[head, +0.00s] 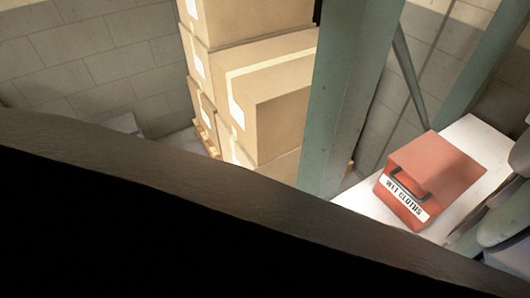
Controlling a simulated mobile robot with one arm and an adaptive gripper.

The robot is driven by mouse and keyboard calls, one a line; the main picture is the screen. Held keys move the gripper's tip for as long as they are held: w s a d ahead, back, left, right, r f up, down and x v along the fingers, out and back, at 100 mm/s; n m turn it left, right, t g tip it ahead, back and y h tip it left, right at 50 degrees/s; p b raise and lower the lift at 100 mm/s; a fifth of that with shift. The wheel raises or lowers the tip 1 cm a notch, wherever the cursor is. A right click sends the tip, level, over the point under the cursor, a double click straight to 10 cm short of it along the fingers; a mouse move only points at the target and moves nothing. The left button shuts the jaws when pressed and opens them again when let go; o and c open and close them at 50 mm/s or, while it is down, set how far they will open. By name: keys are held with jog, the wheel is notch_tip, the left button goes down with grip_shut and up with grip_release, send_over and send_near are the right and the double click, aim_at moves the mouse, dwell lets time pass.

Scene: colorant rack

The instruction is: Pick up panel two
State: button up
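I see no panel marked as panel two in the head view. A large dark board-like shape (190,165) with a worn brown edge crosses the lower left and hides much of the view; I cannot tell what it is. My gripper does not show. Grey rounded shapes at the right edge are cut off, and I cannot tell what they are.
A red box labelled "WET CLOTHS" (432,172) with a dark handle sits on a white shelf (478,138) at right. A green metal post (350,90) stands left of it. Stacked cardboard boxes (255,85) stand behind, before a block wall (90,60).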

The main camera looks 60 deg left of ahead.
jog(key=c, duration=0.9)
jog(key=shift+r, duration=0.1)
